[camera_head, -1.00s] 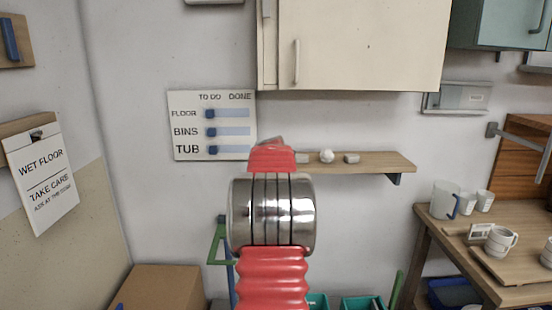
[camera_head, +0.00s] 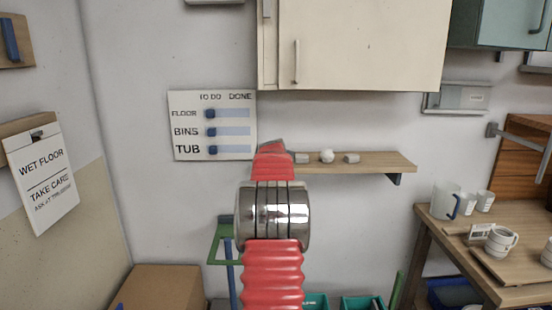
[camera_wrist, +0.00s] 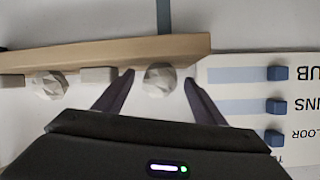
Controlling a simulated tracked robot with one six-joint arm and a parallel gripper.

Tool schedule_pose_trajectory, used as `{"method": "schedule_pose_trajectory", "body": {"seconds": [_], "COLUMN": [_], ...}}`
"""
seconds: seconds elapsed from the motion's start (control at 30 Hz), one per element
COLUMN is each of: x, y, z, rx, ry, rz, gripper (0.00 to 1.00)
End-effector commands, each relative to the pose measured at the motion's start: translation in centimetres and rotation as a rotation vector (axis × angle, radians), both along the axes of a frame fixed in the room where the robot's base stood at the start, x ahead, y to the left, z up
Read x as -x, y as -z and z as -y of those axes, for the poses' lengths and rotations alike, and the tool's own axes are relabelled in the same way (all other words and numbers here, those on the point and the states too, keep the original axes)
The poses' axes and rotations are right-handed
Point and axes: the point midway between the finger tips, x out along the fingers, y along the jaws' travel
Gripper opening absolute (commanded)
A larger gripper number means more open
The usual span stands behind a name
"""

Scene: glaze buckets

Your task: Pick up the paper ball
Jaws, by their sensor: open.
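A crumpled white paper ball (camera_wrist: 160,77) sits on the wooden shelf (camera_wrist: 100,52) in the wrist view, which shows the shelf upside down. My gripper (camera_wrist: 159,79) is open, with one dark finger on each side of this ball. A gap shows between the ball and each finger, and I cannot tell how deep the fingers reach around it. A second pale ball (camera_wrist: 48,85) lies farther left, and it also shows in the head view (camera_head: 327,156). In the head view my arm hides my fingers and the nearer ball.
A grey block (camera_wrist: 98,75) lies between the two balls, close to one finger. Another block (camera_head: 351,158) lies farther along the shelf (camera_head: 385,164). A cream cupboard (camera_head: 360,45) hangs above it. A sign board (camera_head: 213,125) is on the wall beside the shelf's left end.

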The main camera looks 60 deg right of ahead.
Motion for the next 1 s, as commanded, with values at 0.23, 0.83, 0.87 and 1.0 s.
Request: {"method": "schedule_pose_trajectory", "body": {"seconds": [0.23,0.83,0.87,1.0], "x": [0.02,0.03,0.03,0.03], "y": [-0.04,-0.06,-0.06,-0.06], "z": [0.03,0.01,0.01,0.01], "rx": [0.001,0.001,0.001,0.001], "ry": [0.0,0.0,0.001,0.001], "rz": [0.0,0.0,0.001,0.001], "gripper": [0.64,0.41,0.39,0.29]}}
